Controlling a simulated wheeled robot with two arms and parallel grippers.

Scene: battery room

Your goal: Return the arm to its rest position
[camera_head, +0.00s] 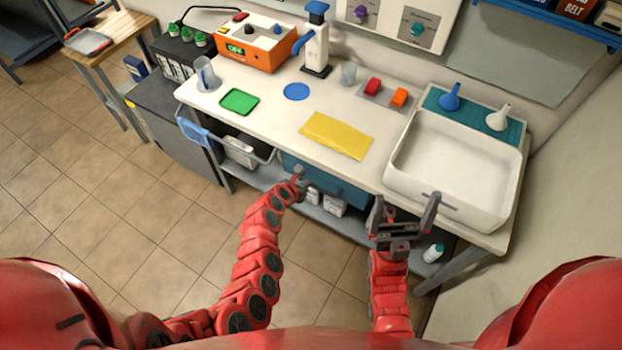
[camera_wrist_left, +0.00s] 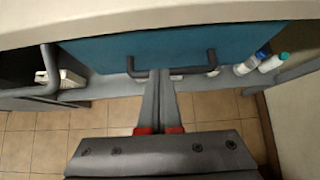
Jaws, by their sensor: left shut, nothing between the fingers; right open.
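My left gripper (camera_head: 298,176) is shut and empty, low in front of the workbench (camera_head: 265,108). In the left wrist view its two fingers (camera_wrist_left: 160,78) lie together, and their tips overlap the grey handle (camera_wrist_left: 200,70) of a blue-teal drawer front (camera_wrist_left: 225,42) in the picture. I cannot tell whether they touch it. In the head view the drawer front (camera_head: 345,188) is under the bench top, right of the left gripper. My right gripper (camera_head: 404,212) is open and empty, in front of the bench near the white basin.
The bench bears a yellow mat (camera_head: 336,135), a green tray (camera_head: 240,101), a blue disc (camera_head: 296,91), an orange device (camera_head: 255,42) and a white basin (camera_head: 455,160). A lower shelf (camera_head: 262,178) holds white bottles. The tiled floor (camera_head: 100,215) at left is clear.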

